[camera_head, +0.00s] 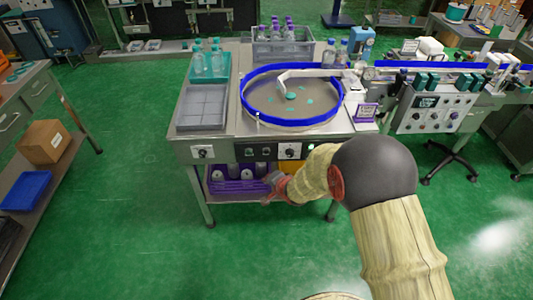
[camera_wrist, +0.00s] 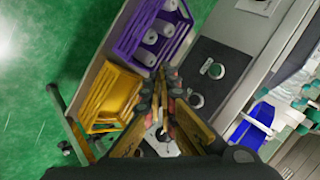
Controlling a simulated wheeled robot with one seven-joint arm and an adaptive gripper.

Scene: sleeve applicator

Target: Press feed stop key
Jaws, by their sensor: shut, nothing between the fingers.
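The front panel (camera_head: 225,153) of the feeder table carries two round keys, a left one (camera_head: 249,152) and a right one (camera_head: 266,152). They also show in the wrist view on a dark plate, one (camera_wrist: 215,70) farther up and one (camera_wrist: 195,100) close to the fingers. Their labels are too small to read, so I cannot tell which is the feed stop key. My gripper (camera_head: 271,196) is shut and empty, below and in front of the panel. In the wrist view my gripper (camera_wrist: 167,82) points between the crates and the panel, apparently apart from the keys.
A purple crate (camera_head: 225,186) with white rolls sits on the shelf below. A yellow crate (camera_wrist: 108,92) is beside it in the wrist view. White switch plates, left (camera_head: 203,153) and right (camera_head: 290,151), flank the keys. The blue-rimmed bowl (camera_head: 255,118) is above. Green floor lies open in front.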

